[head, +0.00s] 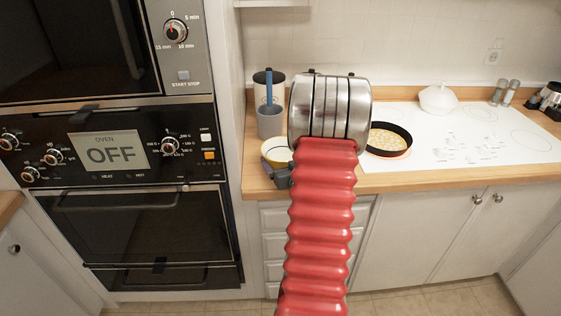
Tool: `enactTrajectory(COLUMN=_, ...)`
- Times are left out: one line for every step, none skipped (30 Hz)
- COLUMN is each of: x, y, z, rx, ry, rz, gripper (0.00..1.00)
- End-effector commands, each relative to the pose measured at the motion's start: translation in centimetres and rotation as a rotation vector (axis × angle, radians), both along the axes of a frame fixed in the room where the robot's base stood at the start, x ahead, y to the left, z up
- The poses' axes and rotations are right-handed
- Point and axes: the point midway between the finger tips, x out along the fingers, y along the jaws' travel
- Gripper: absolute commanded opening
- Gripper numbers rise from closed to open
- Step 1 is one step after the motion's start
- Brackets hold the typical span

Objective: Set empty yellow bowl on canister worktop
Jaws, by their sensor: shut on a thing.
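The yellow bowl (272,158) shows at the left end of the wooden worktop (262,187), partly behind my arm. Its visible inside looks pale and empty; the right side is hidden. My gripper (283,179) is at the bowl's near edge, mostly hidden by my arm, and is shut on the bowl. I cannot tell whether the bowl's base touches the worktop. A white canister (265,93) with a dark lid stands behind, against the wall.
A grey cup (270,123) holding a blue-handled utensil stands just behind the bowl. A pan of food (390,138) sits on the white hob (455,150) to the right, with a white lidded pot (438,99) further back. A tall oven unit (110,150) stands left.

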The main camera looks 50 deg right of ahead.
Motion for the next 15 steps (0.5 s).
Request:
enactTrajectory(x=-0.01, y=-0.02, z=-0.12, rx=0.000, ry=0.000, rz=0.000, gripper=0.59)
enactTrajectory(x=-0.01, y=-0.03, z=-0.20, rx=0.001, ry=-0.001, rz=0.000, gripper=0.59)
enactTrajectory(x=-0.02, y=-0.02, z=-0.18, rx=0.001, ry=-0.001, rz=0.000, gripper=0.94)
enactTrajectory(x=-0.02, y=-0.02, z=-0.17, rx=0.001, ry=-0.001, rz=0.000, gripper=0.96)
enactTrajectory(x=-0.02, y=-0.02, z=-0.17, rx=0.001, ry=0.000, rz=-0.001, gripper=0.98)
enactTrajectory(x=-0.03, y=-0.03, z=-0.17, rx=0.000, ry=0.000, rz=-0.001, gripper=1.00)
enactTrajectory(x=-0.03, y=-0.03, z=-0.17, rx=0.000, ry=0.000, rz=-0.001, gripper=1.00)
enactTrajectory(x=-0.03, y=-0.03, z=-0.17, rx=0.000, ry=0.000, rz=-0.001, gripper=1.00)
enactTrajectory(x=-0.04, y=-0.03, z=-0.17, rx=0.000, ry=0.000, rz=-0.001, gripper=1.00)
enactTrajectory(x=-0.04, y=-0.03, z=-0.16, rx=0.000, ry=0.000, rz=-0.001, gripper=1.00)
enactTrajectory(x=-0.04, y=-0.03, z=-0.16, rx=0.000, ry=0.000, rz=-0.001, gripper=1.00)
enactTrajectory(x=-0.03, y=-0.04, z=-0.15, rx=0.000, ry=0.000, rz=-0.001, gripper=1.00)
enactTrajectory(x=-0.04, y=-0.03, z=-0.12, rx=0.000, ry=0.000, rz=-0.001, gripper=1.00)
enactTrajectory(x=-0.04, y=-0.03, z=-0.08, rx=0.000, ry=0.000, rz=-0.001, gripper=1.00)
enactTrajectory(x=-0.05, y=-0.04, z=0.02, rx=0.000, ry=0.000, rz=-0.001, gripper=1.00)
